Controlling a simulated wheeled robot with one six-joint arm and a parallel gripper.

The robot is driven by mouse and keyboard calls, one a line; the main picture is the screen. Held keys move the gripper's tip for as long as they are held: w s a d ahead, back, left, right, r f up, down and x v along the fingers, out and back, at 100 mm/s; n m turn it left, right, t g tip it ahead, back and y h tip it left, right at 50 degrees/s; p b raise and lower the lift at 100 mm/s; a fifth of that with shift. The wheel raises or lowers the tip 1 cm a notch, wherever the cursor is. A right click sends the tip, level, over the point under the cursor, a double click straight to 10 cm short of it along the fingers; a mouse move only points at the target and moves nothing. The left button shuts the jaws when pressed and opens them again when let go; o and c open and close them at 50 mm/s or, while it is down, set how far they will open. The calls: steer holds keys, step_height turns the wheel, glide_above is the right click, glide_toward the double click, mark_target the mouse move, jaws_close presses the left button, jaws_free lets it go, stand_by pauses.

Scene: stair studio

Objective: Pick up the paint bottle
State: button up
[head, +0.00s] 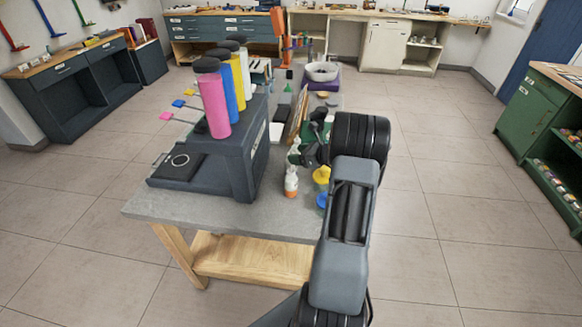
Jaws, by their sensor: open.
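A small white bottle with an orange band and an orange base (291,182) stands upright near the right front edge of the grey table (230,212); it looks like the paint bottle. My gripper (300,156) is just above and behind it in the picture, open, with its fingers small and partly hidden by my wrist. I cannot tell whether it touches the bottle's top. Large pink (213,103), blue (228,90) and yellow (237,75) cylinders with dark caps stand in a row on a dark stand (238,140).
A yellow pot (321,176) and a blue pot (321,200) sit right of the bottle, partly behind my arm. A white bowl (322,72) is at the table's far end. A green cabinet (530,115) stands at right. The tiled floor (440,200) between is clear.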

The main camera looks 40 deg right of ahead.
steer(key=shift+p+x, duration=0.7)
steer(key=shift+x, duration=2)
steer(key=shift+f, duration=0.1)
steer(key=shift+c, duration=0.4)
steer(key=shift+s, duration=0.1)
jaws_close()
